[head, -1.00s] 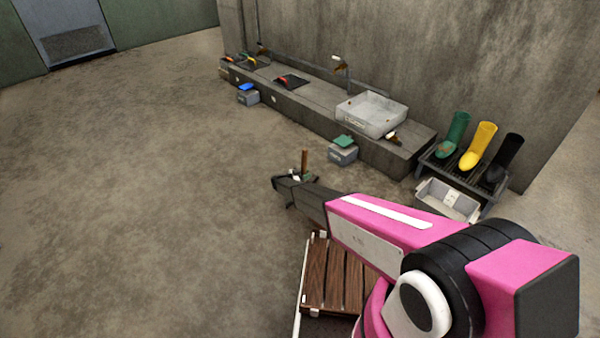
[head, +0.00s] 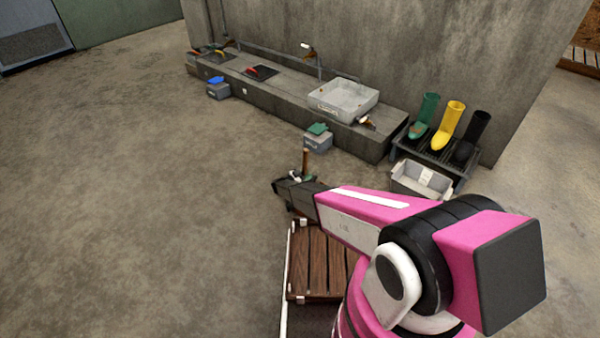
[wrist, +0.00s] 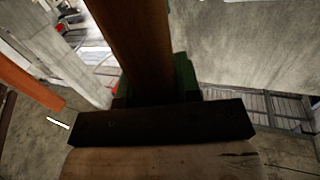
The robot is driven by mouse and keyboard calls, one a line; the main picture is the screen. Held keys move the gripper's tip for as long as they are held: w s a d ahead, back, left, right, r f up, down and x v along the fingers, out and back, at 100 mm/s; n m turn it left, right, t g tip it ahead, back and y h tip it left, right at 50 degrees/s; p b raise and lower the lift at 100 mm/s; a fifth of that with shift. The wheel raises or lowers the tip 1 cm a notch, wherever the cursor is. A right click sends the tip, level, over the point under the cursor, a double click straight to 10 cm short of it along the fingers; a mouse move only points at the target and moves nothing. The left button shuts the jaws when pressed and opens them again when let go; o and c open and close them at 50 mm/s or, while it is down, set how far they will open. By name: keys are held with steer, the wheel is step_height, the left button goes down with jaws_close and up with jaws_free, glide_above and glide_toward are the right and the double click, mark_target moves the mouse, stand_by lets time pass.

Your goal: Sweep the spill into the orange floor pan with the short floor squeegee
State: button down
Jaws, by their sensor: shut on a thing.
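My gripper (head: 299,179) is shut on an upright brown wooden handle (head: 306,160), which I take to be the short floor squeegee. In the wrist view the handle (wrist: 135,45) runs up from the middle, with green parts behind it. A dark bar and a pale wooden piece cross the lower part of that view; I cannot tell whether they belong to the squeegee. The squeegee's lower end is hidden in the head view. An orange bar (wrist: 28,82) shows at the left of the wrist view; I cannot tell whether it is part of the orange floor pan. No spill can be made out.
A slatted wooden platform (head: 318,255) lies below my arm. A low concrete ledge (head: 285,103) with a grey basin (head: 343,99) runs along the wall. A boot rack (head: 437,155) and a pale bin (head: 421,181) stand right. The floor at left is clear.

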step_height(320, 180, up, 6)
steer(key=s+d, duration=0.2)
steer(key=shift+s+d+r, duration=0.2)
steer(key=shift+d, duration=0.2)
stand_by(0.4)
steer(key=shift+r, duration=0.1)
stand_by(0.6)
